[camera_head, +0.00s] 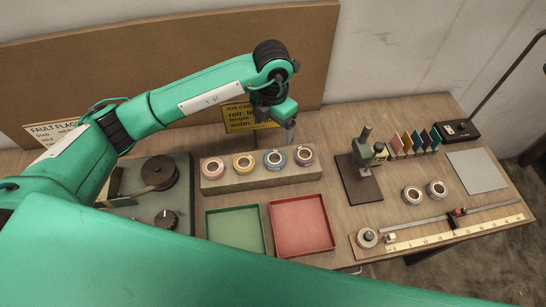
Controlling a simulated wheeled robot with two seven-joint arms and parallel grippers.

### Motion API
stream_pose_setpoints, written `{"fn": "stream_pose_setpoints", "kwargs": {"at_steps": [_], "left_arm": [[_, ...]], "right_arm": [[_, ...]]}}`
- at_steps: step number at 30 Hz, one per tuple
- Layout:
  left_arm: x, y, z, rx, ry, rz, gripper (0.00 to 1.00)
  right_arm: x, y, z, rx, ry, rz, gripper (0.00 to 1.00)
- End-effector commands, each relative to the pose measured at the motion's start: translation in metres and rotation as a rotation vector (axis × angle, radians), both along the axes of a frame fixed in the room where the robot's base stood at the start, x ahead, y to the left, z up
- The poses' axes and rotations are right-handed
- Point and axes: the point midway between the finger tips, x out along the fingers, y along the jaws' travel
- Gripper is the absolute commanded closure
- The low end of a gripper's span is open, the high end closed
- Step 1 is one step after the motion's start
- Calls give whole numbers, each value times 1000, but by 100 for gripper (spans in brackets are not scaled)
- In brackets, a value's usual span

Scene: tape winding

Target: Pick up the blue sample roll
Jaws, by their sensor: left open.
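The blue sample roll (274,159) stands in a wooden block (262,179), third from the left in a row. To its left are a red-pink roll (213,168) and a yellow roll (244,163); to its right is a pink roll (304,155). My left gripper (289,132) is open and points down just behind and above the block, near the blue and pink rolls. It appears apart from the blue roll. Its fingers are small and partly hidden by the wrist. My right gripper is out of view.
A green tray (235,251) and a red tray (303,247) lie in front of the block. A stand (361,185) is to the right, with two grey rolls (412,195) and a ruler (455,231) beyond. A yellow job card (238,118) is behind the gripper.

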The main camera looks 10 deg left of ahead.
Motion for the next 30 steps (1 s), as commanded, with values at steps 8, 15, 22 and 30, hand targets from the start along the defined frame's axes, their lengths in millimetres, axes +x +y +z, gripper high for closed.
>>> {"fn": "stream_pose_setpoints", "kwargs": {"at_steps": [8,15,22,30], "left_arm": [[-1,0,-30,1,5,2,15],[-1,-1,-75,0,4,1,15],[-1,-1,-95,0,1,0,15],[-4,-6,-119,0,4,1,15]], "right_arm": [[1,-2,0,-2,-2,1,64],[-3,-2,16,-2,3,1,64],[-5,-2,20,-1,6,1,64],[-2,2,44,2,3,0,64]]}}
